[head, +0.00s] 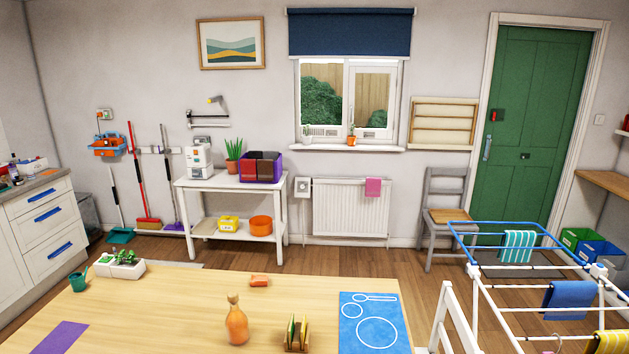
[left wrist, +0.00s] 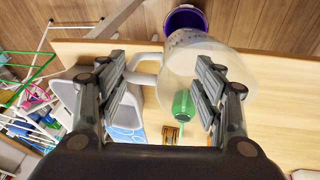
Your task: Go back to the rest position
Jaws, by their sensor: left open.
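My left gripper (left wrist: 163,78) shows only in the left wrist view. Its two dark jointed fingers stand wide apart, above the wooden table, and I see nothing clamped between them. A pale rounded shape (left wrist: 212,55) with a handle-like white part shows beyond the fingers; I cannot tell what it is. A green object (left wrist: 184,103) shows past the fingertips. Neither gripper appears in the head view. My right gripper is out of sight.
The wooden table (head: 190,300) carries an orange bottle (head: 236,325), a slotted holder (head: 297,334), a blue mat (head: 368,325) and a white planter (head: 122,265). A drying rack (head: 480,290) and a white chair (head: 455,318) stand at right. The table's centre-left is clear.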

